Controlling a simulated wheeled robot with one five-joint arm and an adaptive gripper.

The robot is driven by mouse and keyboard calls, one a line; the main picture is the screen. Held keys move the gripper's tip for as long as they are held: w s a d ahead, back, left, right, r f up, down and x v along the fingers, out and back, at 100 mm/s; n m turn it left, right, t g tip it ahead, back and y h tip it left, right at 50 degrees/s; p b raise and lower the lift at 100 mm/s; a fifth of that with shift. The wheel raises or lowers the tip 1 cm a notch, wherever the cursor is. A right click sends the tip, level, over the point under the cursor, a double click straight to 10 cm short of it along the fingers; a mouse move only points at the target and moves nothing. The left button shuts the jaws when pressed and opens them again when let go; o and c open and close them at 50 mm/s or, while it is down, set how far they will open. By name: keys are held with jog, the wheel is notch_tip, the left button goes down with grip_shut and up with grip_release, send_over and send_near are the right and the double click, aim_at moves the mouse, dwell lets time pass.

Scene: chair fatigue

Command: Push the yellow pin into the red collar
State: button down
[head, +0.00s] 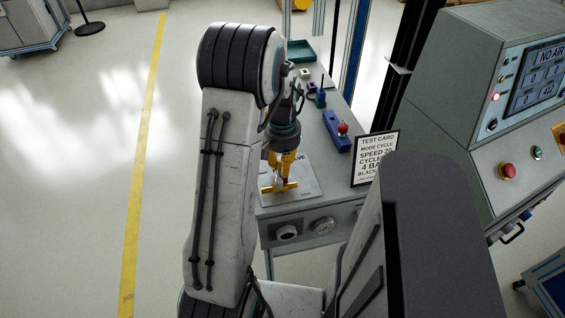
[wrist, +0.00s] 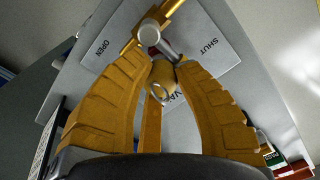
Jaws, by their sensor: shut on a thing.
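My gripper (head: 283,172) points down over the pale plate on the bench, its yellow fingers closed in. In the wrist view my gripper (wrist: 160,90) is shut on a yellow rounded piece with a ring-like end, which looks like the yellow pin (wrist: 163,82). A silver cylinder (wrist: 160,45) lies just beyond it, close to a yellow bar (wrist: 172,8). A small dark red patch (wrist: 151,36) beside the cylinder may be the red collar, mostly hidden. I cannot tell whether the pin touches it. In the head view the yellow bar (head: 279,188) shows below the fingertips.
The plate (wrist: 215,50) is marked OPEN and SHUT. Behind on the bench are a blue block with a red knob (head: 342,128), a test card (head: 375,158) and a green tray (head: 300,50). A control cabinet (head: 470,70) stands at right.

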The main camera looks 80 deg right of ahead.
jog(key=shift+f+b, duration=0.35)
jog(key=shift+f, duration=0.15)
jog(key=c, duration=0.9)
grip_release()
jog(key=shift+c, duration=0.2)
notch_tip(320, 180, up, 12)
